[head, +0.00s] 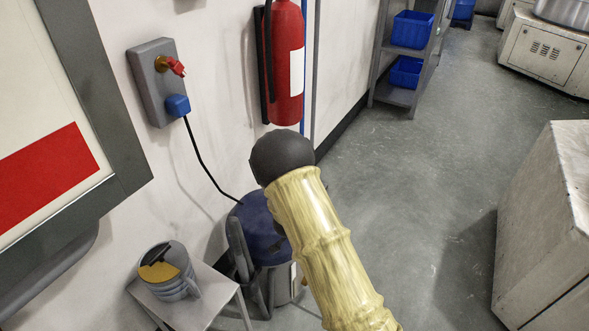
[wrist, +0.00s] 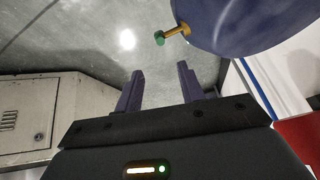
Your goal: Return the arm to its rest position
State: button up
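My arm, in a pale yellow ribbed sleeve with a dark rounded joint, reaches up from the bottom of the head view. My gripper shows in the wrist view (wrist: 160,68). Its two dark fingers stand apart, with only grey floor seen between them. The gripper is open and empty. In the head view the gripper cannot be made out. A dark blue rounded body (wrist: 245,22) with a brass, green-tipped fitting (wrist: 172,35) lies beyond the fingers at the upper right of the wrist view, apart from them as far as I can see.
A blue-topped drum (head: 258,228) stands behind my arm, its cable running to a blue plug (head: 177,106). A fire extinguisher (head: 284,70) hangs above. A small stool (head: 205,296) bears a grey pot (head: 180,290). A pale cabinet (head: 545,225) stands right; the floor between is clear.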

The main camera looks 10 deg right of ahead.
jog(key=s+r+n+y, duration=0.2)
jog(key=s+r, duration=0.2)
jog(key=r, duration=0.3)
jog(key=s+r+n+y, duration=0.2)
jog(key=s+r+n, duration=0.15)
jog(key=r, duration=0.45)
jog(key=s+d+r+n+g, duration=0.1)
jog(key=s+d+r+n, duration=0.2)
jog(key=s, duration=0.4)
jog(key=s+d+r+n+g, duration=0.1)
jog(key=s+d+r, duration=0.2)
jog(key=s+r, duration=0.35)
jog(key=w+p+v, duration=0.2)
jog(key=p+v, duration=1.3)
jog(key=p, duration=0.3)
jog(key=shift+w+a+r, duration=0.25)
jog(key=shift+a+r, duration=0.25)
jog(key=shift+r, duration=0.1)
